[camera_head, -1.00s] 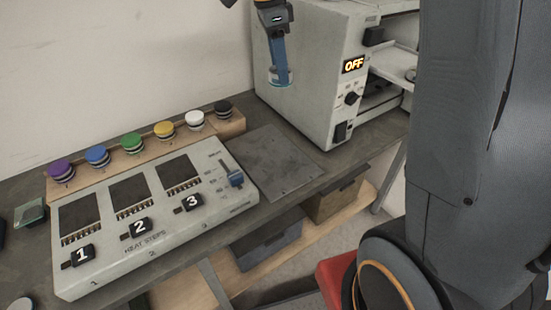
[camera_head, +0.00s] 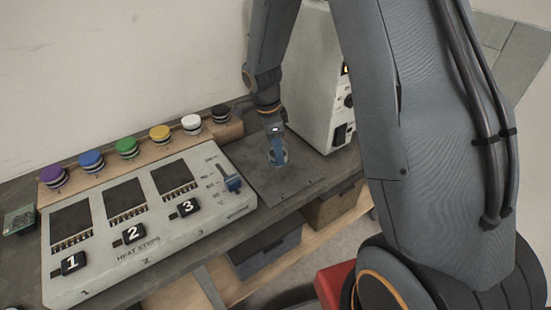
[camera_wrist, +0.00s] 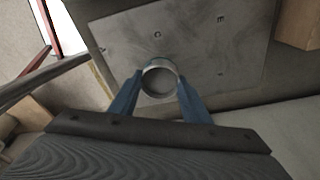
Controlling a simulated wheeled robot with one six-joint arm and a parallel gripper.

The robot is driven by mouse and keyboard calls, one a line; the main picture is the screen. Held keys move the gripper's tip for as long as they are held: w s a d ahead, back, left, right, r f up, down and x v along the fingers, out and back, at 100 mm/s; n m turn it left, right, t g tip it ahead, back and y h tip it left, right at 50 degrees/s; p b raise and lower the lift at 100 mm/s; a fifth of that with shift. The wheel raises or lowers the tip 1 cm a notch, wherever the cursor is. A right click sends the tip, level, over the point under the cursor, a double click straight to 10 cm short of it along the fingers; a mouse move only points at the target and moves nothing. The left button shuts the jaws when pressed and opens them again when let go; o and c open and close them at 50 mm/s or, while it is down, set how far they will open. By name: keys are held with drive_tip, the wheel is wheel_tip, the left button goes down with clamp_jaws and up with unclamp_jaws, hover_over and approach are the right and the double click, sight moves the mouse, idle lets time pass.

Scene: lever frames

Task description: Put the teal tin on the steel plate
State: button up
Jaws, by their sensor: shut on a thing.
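My gripper (camera_head: 277,157) is shut on the teal tin (camera_head: 283,156), a small round tin of which only a little shows between the blue fingers in the head view. The steel plate (camera_head: 300,188) is a flat grey sheet on the bench, right of the heat-steps panel. The tin is over the plate, which also shows in the wrist view (camera_wrist: 190,32). I cannot tell whether the tin touches it.
The heat-steps panel (camera_head: 150,263) with numbered plates and a blue slider (camera_head: 232,184) stands left of the plate. A wooden rack (camera_head: 228,131) with several coloured knobs runs behind it. A white machine (camera_head: 314,85) stands behind and right. Part of the plate is bare.

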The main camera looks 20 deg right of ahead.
drive_tip(key=shift+f+p, duration=0.55)
drive_tip(key=shift+f, duration=1.5)
drive_tip(key=shift+f, duration=0.15)
drive_tip(key=o, duration=1.1)
wheel_tip(320, 180, up, 12)
drive_tip(key=a+b, duration=0.2)
drive_tip(key=b, duration=0.2)
drive_tip(key=s+d+n+t+y, duration=0.1)
drive_tip(key=s+d+n, duration=0.1)
drive_tip(key=s+n, duration=1.5)
drive_tip(key=shift+s+r+n+y, duration=0.2)
drive_tip(key=shift+s+n+y, duration=0.15)
drive_tip(key=shift+n, duration=0.55)
